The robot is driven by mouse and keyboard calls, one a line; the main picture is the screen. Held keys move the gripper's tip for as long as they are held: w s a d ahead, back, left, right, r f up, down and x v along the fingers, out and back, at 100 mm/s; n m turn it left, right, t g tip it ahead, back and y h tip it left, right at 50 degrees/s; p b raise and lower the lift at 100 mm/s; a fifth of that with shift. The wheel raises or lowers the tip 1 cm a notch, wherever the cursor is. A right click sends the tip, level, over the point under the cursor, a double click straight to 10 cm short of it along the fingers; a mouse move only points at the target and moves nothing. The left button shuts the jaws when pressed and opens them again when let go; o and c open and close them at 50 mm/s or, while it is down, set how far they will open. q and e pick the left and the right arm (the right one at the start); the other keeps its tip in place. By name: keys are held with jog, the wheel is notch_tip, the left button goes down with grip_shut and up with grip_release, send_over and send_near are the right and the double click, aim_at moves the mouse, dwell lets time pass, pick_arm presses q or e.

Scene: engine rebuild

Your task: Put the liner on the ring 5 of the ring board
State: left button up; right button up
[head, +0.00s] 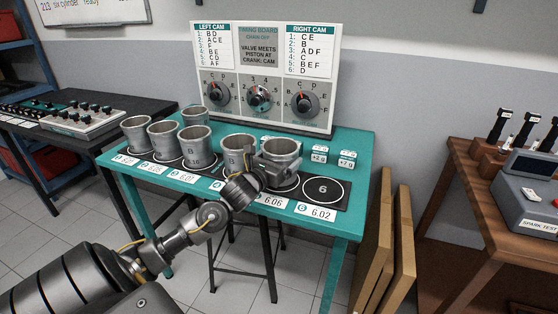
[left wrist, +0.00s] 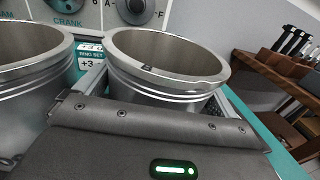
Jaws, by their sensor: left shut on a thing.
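My left gripper (head: 266,170) is shut on a grey metal liner (head: 283,153), an open-topped cylinder standing about upright over the ring 5 place of the black ring board (head: 342,203). An edge of a white ring shows under it; I cannot tell whether its base touches the board. In the left wrist view the held liner (left wrist: 165,75) has its rim up, between the fingers. Ring 6 (head: 322,190), to its right, is bare. Another liner (head: 236,152) stands close on its left, and also shows in the left wrist view (left wrist: 30,75). My right gripper is not in view.
More liners (head: 163,139) stand on the left of the teal table (head: 350,145). Number cards such as 6.02 (head: 316,211) line its front edge. Small ring set boxes (head: 347,159) and the timing board (head: 262,50) stand behind. Wooden bench (head: 465,165) is at right.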

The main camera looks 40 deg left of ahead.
pick_arm(q)
jog(key=shift+f, duration=0.35)
jog(key=shift+f, duration=0.1)
jog(key=o, duration=0.9)
jog(key=shift+f, duration=0.1)
jog(key=shift+s, duration=0.1)
